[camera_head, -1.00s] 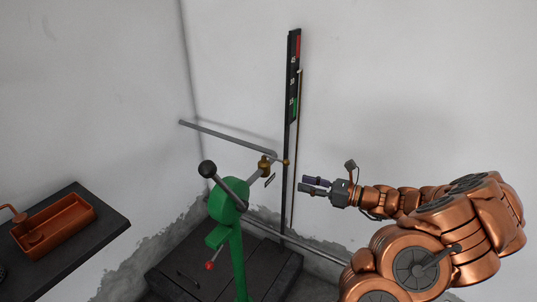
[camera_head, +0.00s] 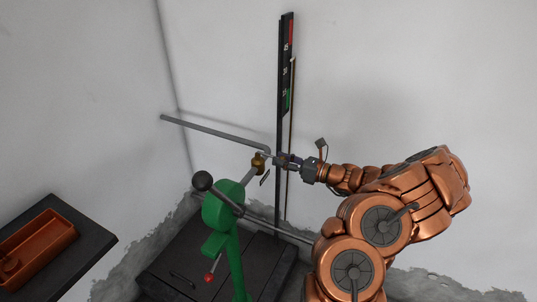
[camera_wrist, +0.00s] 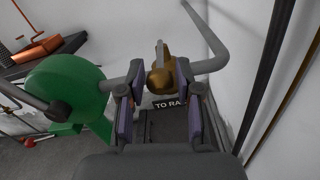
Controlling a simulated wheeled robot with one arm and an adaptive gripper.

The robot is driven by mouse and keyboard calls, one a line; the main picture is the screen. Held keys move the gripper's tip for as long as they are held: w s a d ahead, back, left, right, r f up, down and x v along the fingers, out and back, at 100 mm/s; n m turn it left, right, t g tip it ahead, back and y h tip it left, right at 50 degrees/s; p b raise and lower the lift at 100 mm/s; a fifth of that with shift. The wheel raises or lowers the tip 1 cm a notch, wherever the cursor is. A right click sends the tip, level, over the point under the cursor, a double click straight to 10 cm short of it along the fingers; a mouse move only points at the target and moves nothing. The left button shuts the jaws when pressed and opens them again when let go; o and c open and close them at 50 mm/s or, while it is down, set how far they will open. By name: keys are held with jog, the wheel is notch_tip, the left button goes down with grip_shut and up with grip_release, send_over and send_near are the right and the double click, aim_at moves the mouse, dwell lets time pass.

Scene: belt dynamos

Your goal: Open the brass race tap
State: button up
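The brass race tap (camera_head: 258,163) sits on a grey pipe that runs to the green machine; it also shows in the wrist view (camera_wrist: 161,78). My gripper (camera_head: 279,159) is right beside the tap, on its right side. In the wrist view my gripper (camera_wrist: 160,86) is open, with its two fingers apart and the brass body between and just beyond the tips. I cannot tell whether the fingers touch it.
A tall black gauge board (camera_head: 286,70) stands close behind my gripper. A green machine (camera_head: 224,205) with a black-knobbed lever (camera_head: 202,181) is left of the tap. A dark label (camera_wrist: 171,104) reads "TO RA". A dark bench (camera_head: 88,240) holds a copper tray (camera_head: 35,248).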

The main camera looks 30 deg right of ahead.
aim_at(268, 155)
jog(key=shift+p+x, duration=0.35)
jog(key=shift+x, duration=2.2)
grip_shut()
